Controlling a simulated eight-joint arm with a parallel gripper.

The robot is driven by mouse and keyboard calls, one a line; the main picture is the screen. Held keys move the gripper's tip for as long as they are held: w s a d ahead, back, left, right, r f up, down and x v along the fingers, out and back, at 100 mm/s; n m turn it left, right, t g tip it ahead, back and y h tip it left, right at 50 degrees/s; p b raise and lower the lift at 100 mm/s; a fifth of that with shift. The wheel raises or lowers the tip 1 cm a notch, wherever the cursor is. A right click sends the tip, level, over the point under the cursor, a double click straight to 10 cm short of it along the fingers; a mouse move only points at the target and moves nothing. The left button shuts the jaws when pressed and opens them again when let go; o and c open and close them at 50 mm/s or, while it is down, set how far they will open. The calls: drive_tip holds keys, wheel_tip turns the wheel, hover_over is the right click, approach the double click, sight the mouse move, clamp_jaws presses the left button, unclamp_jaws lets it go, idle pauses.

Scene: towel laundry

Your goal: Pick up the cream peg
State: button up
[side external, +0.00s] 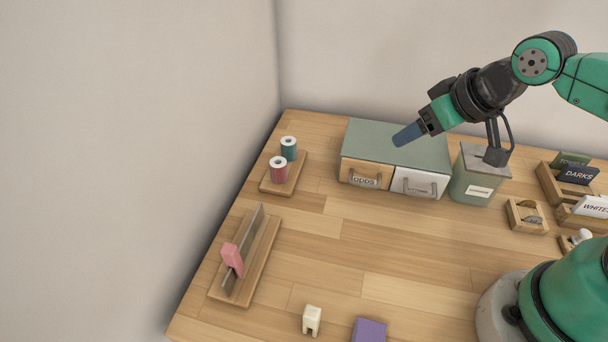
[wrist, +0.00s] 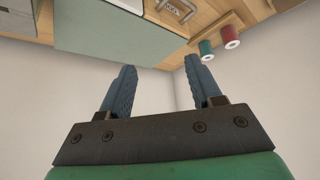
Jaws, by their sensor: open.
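The cream peg (side external: 312,320) stands on the wooden table near the front edge in the side external view. It is a small block with a notch at its lower end. My gripper (side external: 405,136) is high above the back of the table, over the drawer unit, well away from the peg. In the wrist view my gripper (wrist: 160,68) has its two blue fingers apart with nothing between them. The peg does not show in the wrist view.
A drawer unit (side external: 395,148) stands at the back, beside a grey-green bin (side external: 474,186). Two thread spools (side external: 278,170) stand on a board at back left. A pink peg (side external: 232,258) sits on an upright strip on a wooden stand. A purple block (side external: 369,330) lies right of the cream peg. The table's middle is clear.

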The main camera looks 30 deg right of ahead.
drive_tip(key=s+a+f+n+g+y, duration=0.1)
drive_tip(key=a+n+g+y, duration=0.2)
drive_tip(key=a, duration=0.8)
drive_tip(key=n+g+h, duration=0.3)
drive_tip(key=n+g, duration=0.1)
drive_tip(key=n, duration=0.1)
hover_over(312, 312)
wheel_tip(312, 312, down, 4)
drive_tip(key=shift+w+d+r, duration=0.1)
drive_tip(key=shift+w+r, duration=0.05)
drive_tip(key=shift+r, duration=0.1)
drive_tip(key=shift+f, duration=2.85)
clamp_jaws()
